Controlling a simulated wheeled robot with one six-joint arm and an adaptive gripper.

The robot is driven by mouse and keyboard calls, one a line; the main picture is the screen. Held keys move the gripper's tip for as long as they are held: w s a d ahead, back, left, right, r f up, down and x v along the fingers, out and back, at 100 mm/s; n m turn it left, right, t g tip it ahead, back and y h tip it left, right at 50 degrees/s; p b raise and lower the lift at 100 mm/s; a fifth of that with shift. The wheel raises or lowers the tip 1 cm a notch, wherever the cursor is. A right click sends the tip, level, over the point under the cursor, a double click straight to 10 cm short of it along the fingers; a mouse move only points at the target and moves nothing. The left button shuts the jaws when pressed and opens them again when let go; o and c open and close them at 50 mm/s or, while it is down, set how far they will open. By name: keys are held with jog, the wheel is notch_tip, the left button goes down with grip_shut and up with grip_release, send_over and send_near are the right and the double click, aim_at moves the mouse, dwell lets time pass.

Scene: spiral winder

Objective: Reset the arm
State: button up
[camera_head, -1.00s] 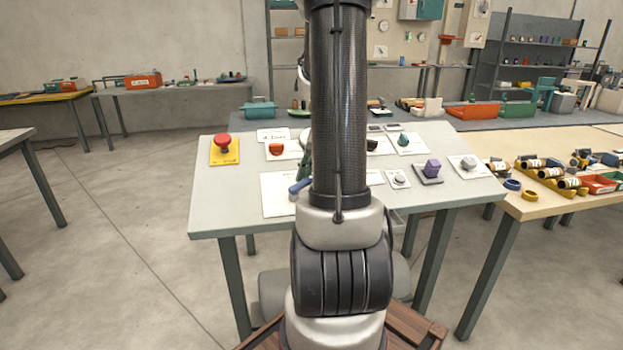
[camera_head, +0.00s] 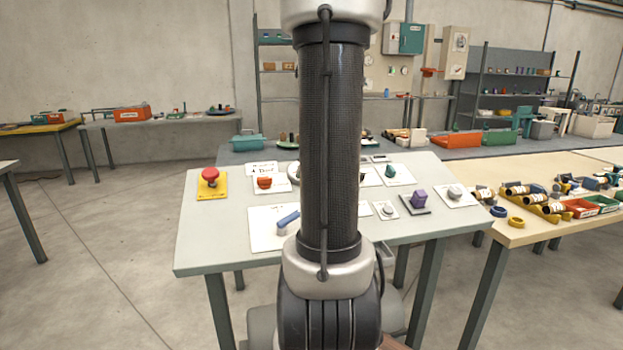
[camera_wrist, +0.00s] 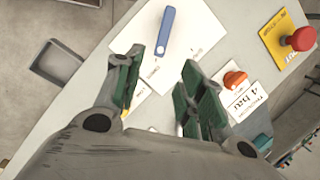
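My arm rises through the middle of the head view and hides part of the panel table (camera_head: 215,245). My gripper shows only in the wrist view (camera_wrist: 160,62). Its two green-padded fingers are apart with nothing between them, above the table. The blue lever (camera_head: 287,219) on its white plate is left of my arm in the head view; it also shows beyond the fingers in the wrist view (camera_wrist: 165,30).
A wooden-topped table (camera_head: 530,236) with black rollers and coloured trays adjoins on the right. Shelves (camera_head: 510,95) stand at the back. The floor (camera_head: 95,260) on the left is clear.

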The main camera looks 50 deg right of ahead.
dwell(0.4)
jog(key=s+a+r+n, duration=0.1)
jog(key=s+a+n, duration=0.2)
jog(key=a+n, duration=0.6)
jog(key=s+a+r+n+t+h, duration=0.1)
jog(key=s+a+n, duration=0.3)
jog(key=a+n, duration=0.5)
jog(key=a+r, duration=0.1)
jog(key=a, duration=0.2)
jog(key=shift+s+r+n+h, duration=0.15)
jog(key=shift+s+n+h, duration=0.15)
